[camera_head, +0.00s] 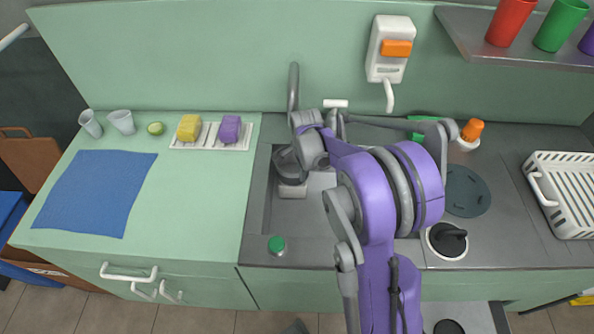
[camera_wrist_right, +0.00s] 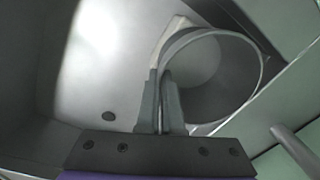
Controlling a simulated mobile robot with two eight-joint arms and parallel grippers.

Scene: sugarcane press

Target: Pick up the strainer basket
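The strainer basket (camera_wrist_right: 205,75) is a grey round cup with a thin pale rim, in the right wrist view. My right gripper (camera_wrist_right: 163,100) has its two fingers close together on the near left edge of its rim, with the wall between them. In the head view the basket (camera_head: 287,165) shows as a dark round shape at the sink's left side, partly hidden by my right arm. My right gripper (camera_head: 293,188) is over the sink there. My left gripper is not in view.
A sponge tray (camera_head: 210,145), two clear cups and a blue mat (camera_head: 95,190) lie to the left. A white dish rack (camera_head: 565,165) stands at the right.

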